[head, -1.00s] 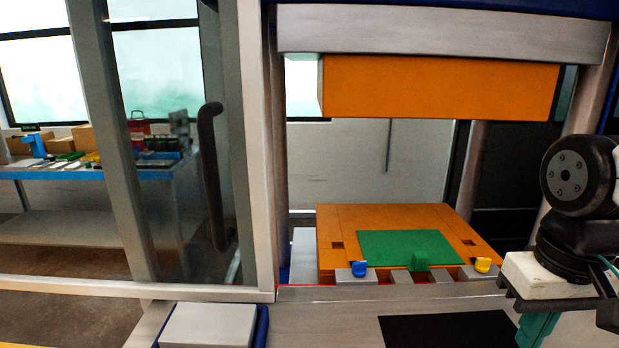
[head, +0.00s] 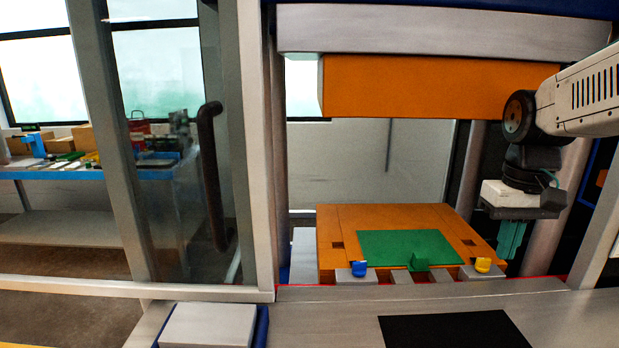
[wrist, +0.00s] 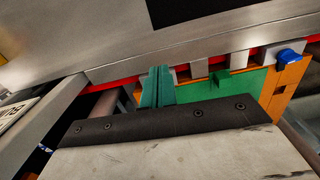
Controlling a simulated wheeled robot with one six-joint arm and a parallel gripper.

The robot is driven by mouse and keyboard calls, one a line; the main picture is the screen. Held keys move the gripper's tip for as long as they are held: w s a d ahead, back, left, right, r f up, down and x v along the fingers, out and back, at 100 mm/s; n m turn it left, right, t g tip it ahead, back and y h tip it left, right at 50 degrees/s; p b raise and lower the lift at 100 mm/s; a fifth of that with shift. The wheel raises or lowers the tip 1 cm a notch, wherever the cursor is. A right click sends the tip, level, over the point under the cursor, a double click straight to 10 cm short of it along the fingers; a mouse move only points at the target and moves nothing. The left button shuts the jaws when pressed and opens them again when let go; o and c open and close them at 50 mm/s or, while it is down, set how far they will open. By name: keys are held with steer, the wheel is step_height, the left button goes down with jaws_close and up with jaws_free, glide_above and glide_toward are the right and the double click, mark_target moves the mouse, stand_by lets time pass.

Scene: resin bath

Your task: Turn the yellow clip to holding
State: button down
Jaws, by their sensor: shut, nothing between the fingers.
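The yellow clip (head: 483,265) sits on a grey block at the front right corner of the orange lower platen (head: 345,225). It is small, and its turn position is hard to tell. The blue clip (head: 358,268) sits at the front left; it also shows in the wrist view (wrist: 289,56). A green plate (head: 405,245) with a raised front tab lies on the platen between them. My gripper (head: 510,250) has teal fingers pointing down, to the right of the yellow clip and apart from it in the head view. It is shut and empty. The wrist view does not show the yellow clip.
The orange upper block (head: 430,88) hangs above the platen. Metal posts stand at both sides of the opening. A black mat (head: 455,332) lies on the front ledge. A grey pad (head: 208,326) is at front left. The space between upper block and platen is clear.

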steer(key=shift+w+d+f, duration=0.25)
steer(key=shift+w+f, duration=0.4)
steer(key=shift+f, duration=0.35)
steer(key=shift+w+d+f, duration=0.25)
steer(key=shift+w+f, duration=0.35)
steer(key=shift+f, duration=0.45)
steer(key=shift+w+d+f, duration=0.25)
steer(key=shift+w+f, duration=0.4)
steer(key=shift+f, duration=0.35)
steer(key=shift+w+d, duration=0.15)
steer(key=shift+w, duration=0.45)
steer(key=shift+s, duration=0.15)
step_height(320, 180, up, 6)
steer(key=shift+s, duration=0.25)
steer(key=shift+s, duration=0.1)
